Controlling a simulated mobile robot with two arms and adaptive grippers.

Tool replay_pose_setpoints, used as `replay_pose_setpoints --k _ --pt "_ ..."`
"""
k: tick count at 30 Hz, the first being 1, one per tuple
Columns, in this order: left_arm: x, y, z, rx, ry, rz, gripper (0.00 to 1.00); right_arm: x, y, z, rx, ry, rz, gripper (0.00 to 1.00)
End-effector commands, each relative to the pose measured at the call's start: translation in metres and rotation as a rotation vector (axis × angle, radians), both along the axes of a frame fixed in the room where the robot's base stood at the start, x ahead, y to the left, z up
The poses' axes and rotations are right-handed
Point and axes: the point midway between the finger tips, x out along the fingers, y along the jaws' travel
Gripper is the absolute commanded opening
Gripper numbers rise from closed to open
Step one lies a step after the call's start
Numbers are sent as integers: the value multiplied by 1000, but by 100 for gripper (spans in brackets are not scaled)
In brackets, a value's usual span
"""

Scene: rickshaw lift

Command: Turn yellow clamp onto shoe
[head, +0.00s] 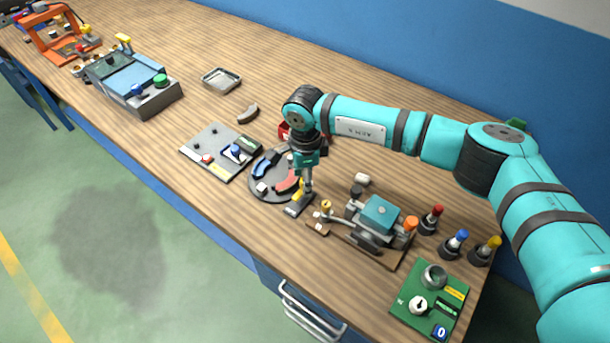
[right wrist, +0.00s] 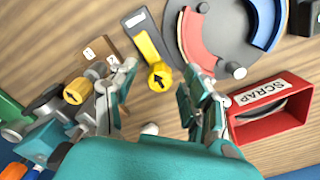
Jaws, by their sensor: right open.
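The yellow clamp (right wrist: 149,48) has a round knob with a black arrow (right wrist: 160,77) at one end. Its arm lies along a dark base plate (right wrist: 137,20), beside the red curved shoe (right wrist: 197,42) and not over it. The red shoe sits on a round grey plate (right wrist: 228,50) with a blue shoe (right wrist: 266,22). In the head view the clamp (head: 301,190) is partly hidden by my right gripper (head: 308,187). In the right wrist view that gripper (right wrist: 158,88) is open and empty, its fingers on either side of the knob. My left gripper is not in view.
A red SCRAP box (right wrist: 270,108) stands close to one finger. A second yellow knob (right wrist: 77,91) on a teal-and-grey machine (head: 380,215) is close on the other side. A grey board (head: 222,150) and metal tray (head: 221,80) lie further left.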

Motion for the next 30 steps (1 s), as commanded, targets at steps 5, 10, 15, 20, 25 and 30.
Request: replay_pose_setpoints --k 5,10,15,20,25,30 --pt "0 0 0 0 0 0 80 0 0 0 0 0 0 44" --pt "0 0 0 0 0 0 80 0 0 0 0 0 -1 22" --pt "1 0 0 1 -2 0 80 0 0 1 0 0 -1 0" --pt "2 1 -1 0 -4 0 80 0 0 0 0 -1 -4 0" --pt "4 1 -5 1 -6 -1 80 1 0 -1 0 -2 -36 0" --pt "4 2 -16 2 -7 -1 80 1 -1 -2 -1 -3 -120 0"
